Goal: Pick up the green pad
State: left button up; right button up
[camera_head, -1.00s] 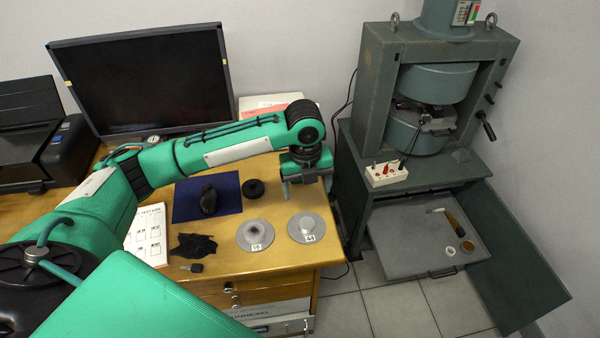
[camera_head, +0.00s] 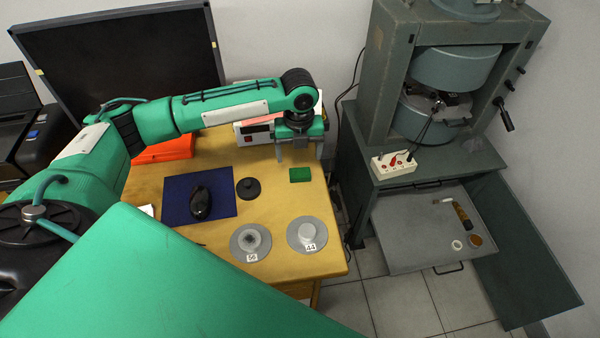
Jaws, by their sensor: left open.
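The green pad (camera_head: 300,175) is a small flat square lying on the wooden desk, near its right edge. My left gripper (camera_head: 299,158) points down with its two fingers apart, just behind the pad in the head view. It looks empty. The height of the fingertips over the desk is hard to tell. My right gripper does not show.
Two grey discs (camera_head: 250,243) (camera_head: 307,234) with number labels lie in front of the pad. A black round knob (camera_head: 249,188) and a mouse on a blue mat (camera_head: 222,207) are to the left. A white device (camera_head: 255,132) stands behind. The press (camera_head: 392,120) is at right.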

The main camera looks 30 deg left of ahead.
aim_at(300, 172)
pick_arm(q)
notch_tip(300, 172, down, 2)
jog(key=shift+w, duration=0.1)
jog(key=shift+d+f, duration=0.1)
jog(key=shift+f, duration=2.5)
jog(key=c, duration=1.1)
